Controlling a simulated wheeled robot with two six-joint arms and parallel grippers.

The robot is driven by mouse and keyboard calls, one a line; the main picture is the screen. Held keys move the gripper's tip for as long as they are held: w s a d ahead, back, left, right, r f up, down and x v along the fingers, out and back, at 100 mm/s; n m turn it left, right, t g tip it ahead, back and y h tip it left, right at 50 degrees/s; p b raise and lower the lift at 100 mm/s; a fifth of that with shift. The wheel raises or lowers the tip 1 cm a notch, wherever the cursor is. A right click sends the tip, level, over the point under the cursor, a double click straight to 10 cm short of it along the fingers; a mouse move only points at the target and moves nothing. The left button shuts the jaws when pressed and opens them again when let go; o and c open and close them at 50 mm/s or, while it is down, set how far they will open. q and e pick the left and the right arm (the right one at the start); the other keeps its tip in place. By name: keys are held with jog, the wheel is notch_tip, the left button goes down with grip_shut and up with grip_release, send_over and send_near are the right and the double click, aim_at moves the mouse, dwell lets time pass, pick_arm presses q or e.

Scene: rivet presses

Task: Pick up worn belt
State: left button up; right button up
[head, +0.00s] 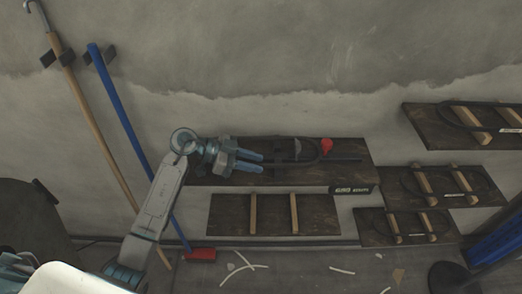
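My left gripper (262,162) is over the left part of the upper shelf, fingers pointing right toward the belt loop. Its fingers are apart, with nothing visible between them. My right gripper is out of view.
An empty lower shelf (322,214) with two pegs is below. A blue pole (121,115) and a wooden pole (90,112) lean on the wall at left. Pale scraps (342,270) litter the floor.

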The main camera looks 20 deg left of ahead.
pick_arm(q)
grip_shut()
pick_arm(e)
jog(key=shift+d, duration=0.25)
